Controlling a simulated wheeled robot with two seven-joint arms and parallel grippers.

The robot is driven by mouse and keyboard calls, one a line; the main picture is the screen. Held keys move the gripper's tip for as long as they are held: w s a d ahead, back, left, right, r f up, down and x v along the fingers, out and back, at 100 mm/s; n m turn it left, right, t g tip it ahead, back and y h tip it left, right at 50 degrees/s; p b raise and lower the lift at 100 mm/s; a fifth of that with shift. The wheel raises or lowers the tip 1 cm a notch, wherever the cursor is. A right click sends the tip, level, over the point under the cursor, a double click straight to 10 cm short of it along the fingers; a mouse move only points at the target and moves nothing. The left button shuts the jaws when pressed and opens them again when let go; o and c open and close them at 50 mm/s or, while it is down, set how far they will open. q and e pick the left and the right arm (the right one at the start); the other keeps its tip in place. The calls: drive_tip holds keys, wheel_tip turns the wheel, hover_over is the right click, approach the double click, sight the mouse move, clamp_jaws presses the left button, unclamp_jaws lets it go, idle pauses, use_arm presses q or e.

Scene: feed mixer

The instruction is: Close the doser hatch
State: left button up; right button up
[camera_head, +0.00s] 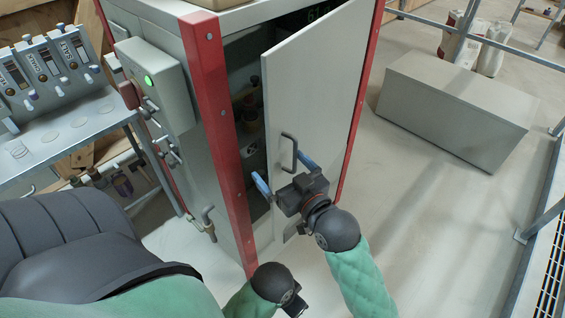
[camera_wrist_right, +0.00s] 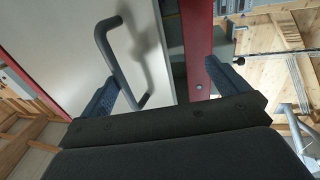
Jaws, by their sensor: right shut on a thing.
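The doser hatch (camera_head: 318,90) is a pale grey door on the cabinet with red corner posts. It stands ajar, with a dark gap on its left side. Its dark bar handle (camera_head: 290,150) also shows in the right wrist view (camera_wrist_right: 118,55). My right gripper (camera_head: 285,174) is at the handle, its blue fingers well apart on either side of it; the exact contact is hard to see. In the wrist view the handle lies close to the left finger. My left gripper (camera_head: 294,301) is low at the bottom edge, mostly hidden, away from the hatch.
A control box (camera_head: 158,85) with a green light is on the cabinet's left side. A shelf with levers and dispensers (camera_head: 50,70) stands at the left. A grey box (camera_head: 455,110) lies on the floor at the right. Floor between it and the cabinet is clear.

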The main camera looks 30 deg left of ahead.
drive_tip(key=shift+s, duration=1.05)
drive_tip(key=shift+s+d, duration=0.15)
drive_tip(key=shift+s, duration=0.05)
drive_tip(key=c, duration=0.4)
drive_tip(key=shift+s+d+r+p, duration=0.1)
drive_tip(key=shift+s+r+p, duration=0.1)
drive_tip(key=shift+s, duration=0.45)
drive_tip(key=shift+s+d+r+p, duration=0.1)
drive_tip(key=shift+s+r+p, duration=0.1)
drive_tip(key=shift+s, duration=0.4)
drive_tip(key=c, duration=1.1)
use_arm(q)
drive_tip(key=shift+p+v, duration=0.45)
drive_tip(key=shift+v, duration=0.65)
use_arm(e)
drive_tip(key=shift+w+d+f, duration=0.2)
drive_tip(key=shift+d+f, duration=0.05)
drive_tip(key=shift+d, duration=0.1)
use_arm(q)
drive_tip(key=shift+s+d, duration=0.1)
drive_tip(key=shift+s, duration=0.05)
